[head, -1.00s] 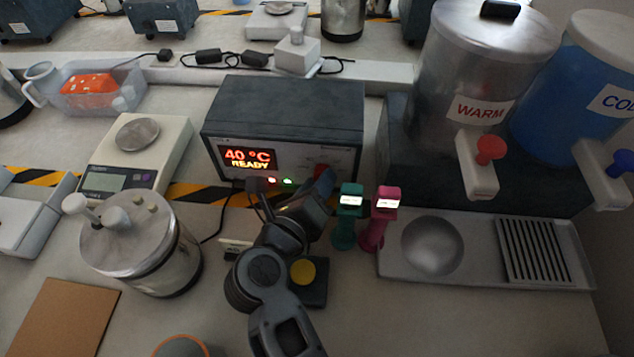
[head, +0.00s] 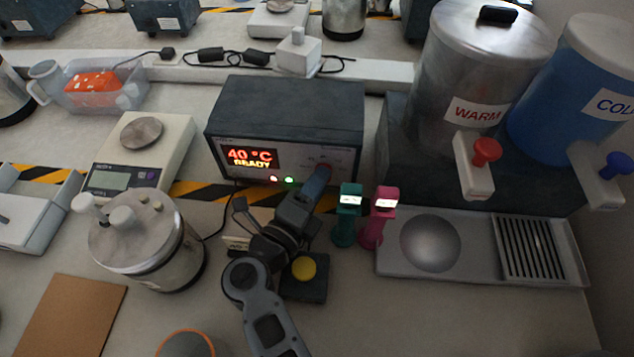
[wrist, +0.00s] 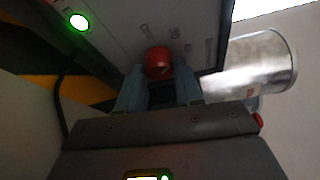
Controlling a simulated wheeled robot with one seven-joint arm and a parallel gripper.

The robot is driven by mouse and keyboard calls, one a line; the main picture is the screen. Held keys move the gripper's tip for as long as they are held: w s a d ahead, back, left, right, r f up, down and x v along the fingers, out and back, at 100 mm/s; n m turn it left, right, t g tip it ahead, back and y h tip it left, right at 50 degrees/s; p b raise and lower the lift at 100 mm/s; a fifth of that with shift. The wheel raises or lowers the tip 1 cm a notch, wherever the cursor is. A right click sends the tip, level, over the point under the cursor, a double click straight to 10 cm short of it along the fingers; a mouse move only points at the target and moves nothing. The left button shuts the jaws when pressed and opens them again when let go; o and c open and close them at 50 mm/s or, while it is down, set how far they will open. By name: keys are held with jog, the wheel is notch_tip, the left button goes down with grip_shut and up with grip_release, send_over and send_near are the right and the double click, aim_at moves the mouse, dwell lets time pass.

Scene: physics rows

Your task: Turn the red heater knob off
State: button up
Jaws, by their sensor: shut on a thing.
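The heater box (head: 285,115) is dark grey, with a lit display reading 40 °C READY and a red and a green light on its front. The red heater knob (wrist: 158,62) sits on the front panel in the wrist view, between my fingertips. In the head view my gripper (head: 322,176) covers most of the knob at the right of the panel. My gripper (wrist: 158,85) is shut on the red knob, with one blue-grey finger on each side. The knob's pointer and exact setting cannot be made out.
Green (head: 347,215) and pink (head: 379,218) stands are close right of my arm. A yellow button (head: 304,267) on a dark base sits beside it. A lidded metal pot (head: 145,240) is at left; the WARM dispenser (head: 475,80) is at right.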

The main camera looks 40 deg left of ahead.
jog(key=shift+a+f+n+t, duration=0.1)
jog(key=shift+n+t, duration=0.2)
jog(key=shift+n, duration=0.3)
jog(key=o, duration=1)
jog(key=shift+o, duration=0.2)
